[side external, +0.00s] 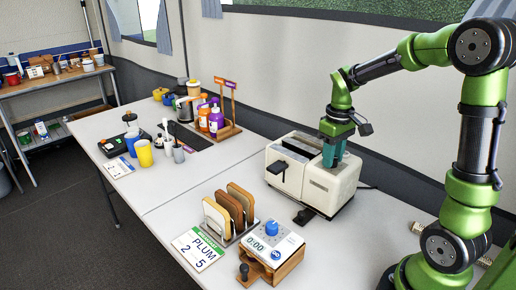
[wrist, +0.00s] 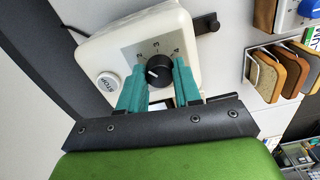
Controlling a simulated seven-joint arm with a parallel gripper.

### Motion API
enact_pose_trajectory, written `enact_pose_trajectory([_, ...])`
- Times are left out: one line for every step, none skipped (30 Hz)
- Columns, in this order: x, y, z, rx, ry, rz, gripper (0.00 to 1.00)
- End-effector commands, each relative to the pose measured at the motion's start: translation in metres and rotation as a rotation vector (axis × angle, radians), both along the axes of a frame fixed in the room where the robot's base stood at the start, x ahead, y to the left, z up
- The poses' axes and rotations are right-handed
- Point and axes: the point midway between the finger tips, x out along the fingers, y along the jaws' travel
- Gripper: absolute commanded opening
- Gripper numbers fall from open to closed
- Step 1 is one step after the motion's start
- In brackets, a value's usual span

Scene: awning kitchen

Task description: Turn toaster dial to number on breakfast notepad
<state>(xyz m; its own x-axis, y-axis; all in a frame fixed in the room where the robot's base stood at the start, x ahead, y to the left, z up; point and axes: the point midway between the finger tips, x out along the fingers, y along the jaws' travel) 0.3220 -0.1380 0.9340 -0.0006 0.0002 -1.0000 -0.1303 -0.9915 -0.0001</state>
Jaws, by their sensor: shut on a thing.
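The cream toaster (side external: 338,190) stands on the right table. In the wrist view its end panel (wrist: 130,52) carries a black dial (wrist: 159,69) with numbers around it; 2, 3 and 4 look readable. A pale mark on the dial points roughly left in that view; its exact setting is unclear. My gripper (wrist: 159,78), with teal fingers, is shut on the dial, one finger on each side. In the side view my gripper (side external: 332,154) hides the dial. A card (side external: 197,250) at the front reads PLUM, 2 and 5. A small pad (side external: 118,167) lies farther left, its writing too small to read.
A rack of bread slices (side external: 236,208) and a timer box (side external: 273,249) with a blue knob stand in front of the toaster. A white STOP button (wrist: 107,82) is beside the dial. Bottles (side external: 210,118) and cups stand farther back. Bare table lies right of the timer.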

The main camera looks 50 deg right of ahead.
Motion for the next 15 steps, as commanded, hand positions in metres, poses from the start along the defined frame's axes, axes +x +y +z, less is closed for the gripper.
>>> enact_pose_trajectory([0.0001, -0.0004, 0.0011, -0.001, -0.002, 0.011, 0.03])
enact_pose_trajectory([0.0001, -0.0004, 0.0011, -0.001, -0.002, 0.018, 0.03])
enact_pose_trajectory([0.0001, -0.0004, 0.0012, -0.001, -0.002, 0.026, 0.03])
enact_pose_trajectory([0.0001, -0.0004, 0.0012, -0.001, -0.002, 0.030, 0.03])
enact_pose_trajectory([0.0001, -0.0004, 0.0012, -0.001, -0.002, 0.034, 0.03])
enact_pose_trajectory([0.0001, -0.0004, 0.0012, -0.001, -0.002, 0.038, 0.03])
enact_pose_trajectory([0.0002, -0.0003, 0.0012, -0.001, -0.002, 0.040, 0.03])
enact_pose_trajectory([0.0001, -0.0004, 0.0012, -0.001, -0.002, 0.042, 0.03])
enact_pose_trajectory([0.0002, -0.0003, 0.0012, -0.001, -0.002, 0.043, 0.03])
enact_pose_trajectory([0.0002, -0.0003, 0.0013, -0.001, -0.002, 0.044, 0.03])
enact_pose_trajectory([0.0002, -0.0003, 0.0013, -0.001, -0.002, 0.044, 0.03])
enact_pose_trajectory([0.0003, -0.0003, 0.0013, -0.001, -0.002, 0.044, 0.03])
enact_pose_trajectory([0.0003, -0.0003, 0.0013, -0.001, -0.002, 0.044, 0.03])
enact_pose_trajectory([0.0003, -0.0003, 0.0013, -0.001, -0.002, 0.044, 0.03])
enact_pose_trajectory([0.0003, -0.0003, 0.0013, -0.001, -0.003, 0.043, 0.03])
